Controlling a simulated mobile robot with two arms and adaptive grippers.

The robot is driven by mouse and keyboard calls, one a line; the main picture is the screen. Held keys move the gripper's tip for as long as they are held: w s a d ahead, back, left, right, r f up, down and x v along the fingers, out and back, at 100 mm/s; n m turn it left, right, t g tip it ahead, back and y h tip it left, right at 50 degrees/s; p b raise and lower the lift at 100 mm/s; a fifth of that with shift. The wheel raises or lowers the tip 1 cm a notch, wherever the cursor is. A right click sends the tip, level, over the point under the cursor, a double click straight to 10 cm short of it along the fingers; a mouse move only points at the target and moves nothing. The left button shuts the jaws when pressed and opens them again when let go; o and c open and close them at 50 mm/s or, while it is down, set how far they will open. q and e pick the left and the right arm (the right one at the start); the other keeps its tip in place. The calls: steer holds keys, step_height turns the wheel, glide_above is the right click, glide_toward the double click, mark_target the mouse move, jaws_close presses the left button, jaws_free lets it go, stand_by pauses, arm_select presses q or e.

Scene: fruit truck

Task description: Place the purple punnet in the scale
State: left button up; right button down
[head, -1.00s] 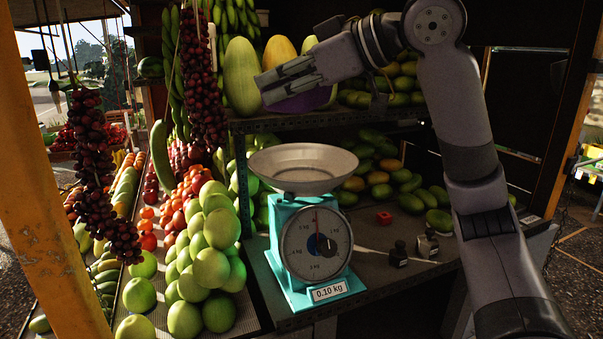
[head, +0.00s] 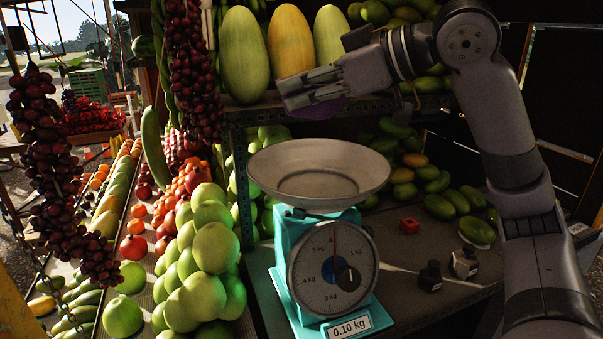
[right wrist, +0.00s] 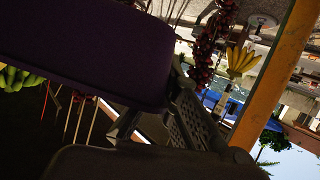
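The purple punnet (head: 320,110) hangs beneath my right gripper (head: 292,92), up in front of the melon shelf and above the scale. It is mostly hidden by the fingers in the head view. In the right wrist view the dark purple punnet (right wrist: 90,45) fills the upper left, close against a finger. My right gripper appears shut on it. The turquoise scale (head: 290,255) stands on the grey counter below. Its shallow metal pan (head: 318,180) is empty, and its label reads 0.10 kg. My left gripper is not in view.
A shelf edge (head: 380,108) with large melons (head: 290,50) lies behind my gripper.

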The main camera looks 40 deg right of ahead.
mark_target(313, 119)
steer(key=f, duration=0.3)
steer(key=w+d+f+b, duration=0.1)
steer(key=f, duration=0.1)
steer(key=shift+f, duration=0.15)
steer(key=f+b, duration=0.4)
steer(key=f, duration=0.3)
steer(key=shift+a+f, duration=0.2)
steer(key=shift+f, duration=0.1)
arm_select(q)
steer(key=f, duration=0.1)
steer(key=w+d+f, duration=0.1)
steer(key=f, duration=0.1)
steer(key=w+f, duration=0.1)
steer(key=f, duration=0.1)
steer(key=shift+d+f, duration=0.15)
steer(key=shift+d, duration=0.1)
arm_select(e)
steer(key=shift+s, duration=0.15)
steer(key=shift+a, duration=0.1)
steer(key=shift+f+b, duration=0.55)
steer(key=shift+b, duration=0.05)
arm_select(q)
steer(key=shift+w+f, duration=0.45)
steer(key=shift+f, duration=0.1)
arm_select(e)
steer(key=c, duration=1.8)
jaws_free()
